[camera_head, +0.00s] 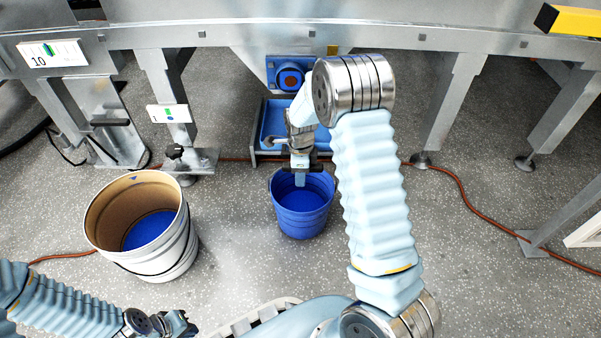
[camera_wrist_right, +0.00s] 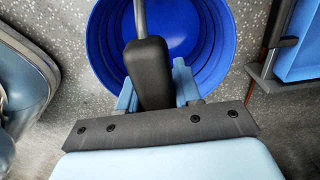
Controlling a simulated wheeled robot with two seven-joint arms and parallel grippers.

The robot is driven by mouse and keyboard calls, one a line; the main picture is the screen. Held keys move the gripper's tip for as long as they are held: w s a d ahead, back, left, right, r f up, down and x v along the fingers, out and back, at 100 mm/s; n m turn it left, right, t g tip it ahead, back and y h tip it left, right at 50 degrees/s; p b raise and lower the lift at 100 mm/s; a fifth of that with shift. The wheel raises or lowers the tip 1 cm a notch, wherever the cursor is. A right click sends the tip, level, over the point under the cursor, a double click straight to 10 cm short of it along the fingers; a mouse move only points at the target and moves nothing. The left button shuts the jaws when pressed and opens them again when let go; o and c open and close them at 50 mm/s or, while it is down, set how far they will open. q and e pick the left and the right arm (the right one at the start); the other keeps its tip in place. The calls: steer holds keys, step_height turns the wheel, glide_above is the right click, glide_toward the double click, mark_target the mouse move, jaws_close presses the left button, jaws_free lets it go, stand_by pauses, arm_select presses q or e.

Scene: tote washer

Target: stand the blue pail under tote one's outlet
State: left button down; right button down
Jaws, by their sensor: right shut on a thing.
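The blue pail (camera_head: 302,222) is in the middle of the head view, upright, just in front of the blue tray below the machine. My right gripper (camera_head: 300,174) reaches down over its rim. In the right wrist view my right gripper (camera_wrist_right: 156,90) is shut on the pail's black handle grip (camera_wrist_right: 148,68), with the open pail (camera_wrist_right: 205,45) below. I cannot tell whether the pail touches the floor. A blue outlet fitting (camera_head: 288,78) sits under the machine's edge, behind the pail. My left gripper (camera_head: 188,326) is low at the left, away from the pail; its jaws are unclear.
A blue tray (camera_head: 268,128) lies on the floor beneath the outlet. A large white drum (camera_head: 165,262) stands left of the pail. Metal legs (camera_head: 452,105) and an orange hose (camera_head: 465,205) are at the right. Speckled floor is clear around the pail.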

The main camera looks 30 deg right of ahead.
stand_by(0.6)
jaws_free()
steer(key=shift+f, duration=0.15)
stand_by(0.6)
steer(key=shift+r+p, duration=2.65)
steer(key=shift+r, duration=0.5)
steer(key=shift+r+p, duration=1.2)
steer(key=shift+r, duration=0.2)
